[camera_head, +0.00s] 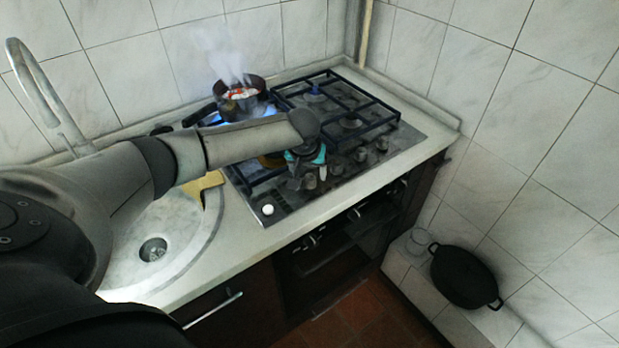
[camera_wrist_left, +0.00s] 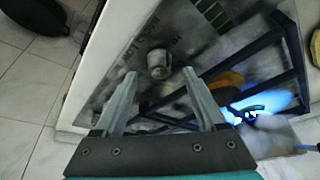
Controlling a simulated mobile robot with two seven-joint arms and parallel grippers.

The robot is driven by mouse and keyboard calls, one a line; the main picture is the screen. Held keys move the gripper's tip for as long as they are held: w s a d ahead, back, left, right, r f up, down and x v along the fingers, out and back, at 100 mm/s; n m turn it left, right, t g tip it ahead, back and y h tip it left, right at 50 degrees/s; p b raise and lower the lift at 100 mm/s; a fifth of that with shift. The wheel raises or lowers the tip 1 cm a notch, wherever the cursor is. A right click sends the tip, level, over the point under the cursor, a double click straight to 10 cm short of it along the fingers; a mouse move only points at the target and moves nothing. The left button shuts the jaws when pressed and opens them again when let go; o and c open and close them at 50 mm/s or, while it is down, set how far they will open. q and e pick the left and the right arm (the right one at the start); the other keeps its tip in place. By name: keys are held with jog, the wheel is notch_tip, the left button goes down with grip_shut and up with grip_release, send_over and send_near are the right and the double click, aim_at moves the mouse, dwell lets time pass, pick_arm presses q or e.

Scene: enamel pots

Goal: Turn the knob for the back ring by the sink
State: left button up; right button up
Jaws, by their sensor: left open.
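The gas hob (camera_head: 410,133) has a row of knobs along its front, including knobs (camera_head: 360,155) to the right of my gripper. A dark pot (camera_head: 240,97) with red and pale contents steams on the back ring by the sink, over a blue flame (camera_head: 213,118). My left gripper (camera_head: 308,175) points down over the left end of the knob row. In the left wrist view, the open fingers (camera_wrist_left: 158,80) are either side of and just short of a grey knob (camera_wrist_left: 158,62). I cannot tell whether they touch it. A blue flame (camera_wrist_left: 258,106) shows at right.
The sink (camera_head: 185,240) is at left with a curved tap (camera_head: 40,90). Black pan supports (camera_head: 330,95) rise from the hob. A black pot (camera_head: 465,277) stands on a tiled ledge at lower right.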

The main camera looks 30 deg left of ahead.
aim_at(310, 181)
pick_arm(q)
jog(key=shift+b+x, duration=0.3)
jog(key=shift+x, duration=0.95)
grip_shut()
